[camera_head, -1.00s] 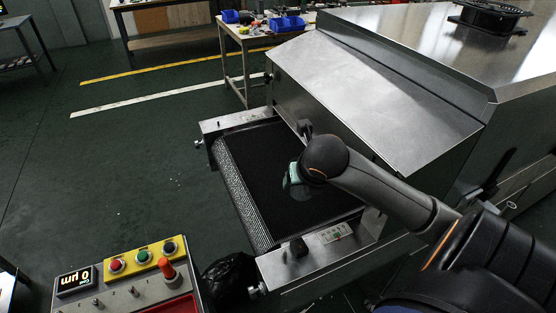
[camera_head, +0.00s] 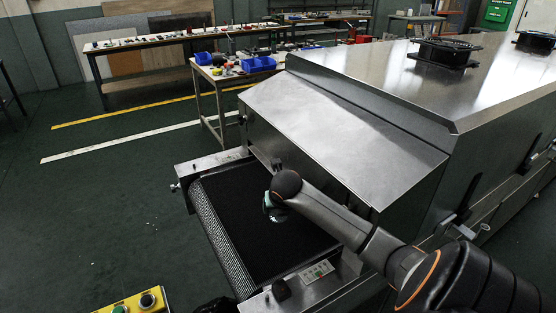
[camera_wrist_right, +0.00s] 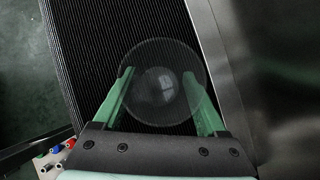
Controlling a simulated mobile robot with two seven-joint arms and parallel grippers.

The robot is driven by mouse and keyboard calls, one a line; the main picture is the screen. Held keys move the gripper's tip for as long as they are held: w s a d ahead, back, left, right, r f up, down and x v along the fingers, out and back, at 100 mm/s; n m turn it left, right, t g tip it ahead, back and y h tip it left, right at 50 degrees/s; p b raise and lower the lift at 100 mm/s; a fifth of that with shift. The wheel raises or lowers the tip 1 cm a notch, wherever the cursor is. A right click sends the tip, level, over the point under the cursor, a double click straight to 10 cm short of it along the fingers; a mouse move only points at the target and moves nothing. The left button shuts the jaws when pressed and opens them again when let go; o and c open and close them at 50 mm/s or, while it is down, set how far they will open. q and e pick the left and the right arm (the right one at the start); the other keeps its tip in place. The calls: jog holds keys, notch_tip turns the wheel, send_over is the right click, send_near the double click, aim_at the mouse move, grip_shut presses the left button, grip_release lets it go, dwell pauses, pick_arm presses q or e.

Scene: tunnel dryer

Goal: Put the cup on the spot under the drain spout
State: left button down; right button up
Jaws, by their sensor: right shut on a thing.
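A clear, see-through cup (camera_wrist_right: 165,108) with a round rim shows in the right wrist view. My right gripper (camera_wrist_right: 158,80) is shut on it, with one green finger on each side. In the head view my right gripper (camera_head: 271,209) is over the black conveyor belt (camera_head: 248,243) at the dryer's mouth, mostly hidden behind my wrist. The cup is too small and dark there to make out clearly. I cannot make out the drain spout or the spot under it in either view. My left gripper is out of view.
The steel dryer (camera_head: 345,133) with its sloping hood fills the right side. A control box (camera_head: 135,303) with buttons is at the bottom edge. A worktable with blue bins (camera_head: 258,65) stands behind. The floor at left is clear.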

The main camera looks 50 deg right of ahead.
aim_at(278, 224)
jog(key=shift+w+d+f, duration=0.2)
jog(key=shift+w+f, duration=0.1)
jog(key=shift+f, duration=0.15)
jog(key=shift+d+f, duration=0.15)
jog(key=shift+f, duration=1.5)
jog(key=shift+f, duration=0.1)
jog(key=o, duration=0.9)
jog(key=shift+f, duration=0.1)
jog(key=o, duration=0.4)
jog(key=shift+r, duration=0.2)
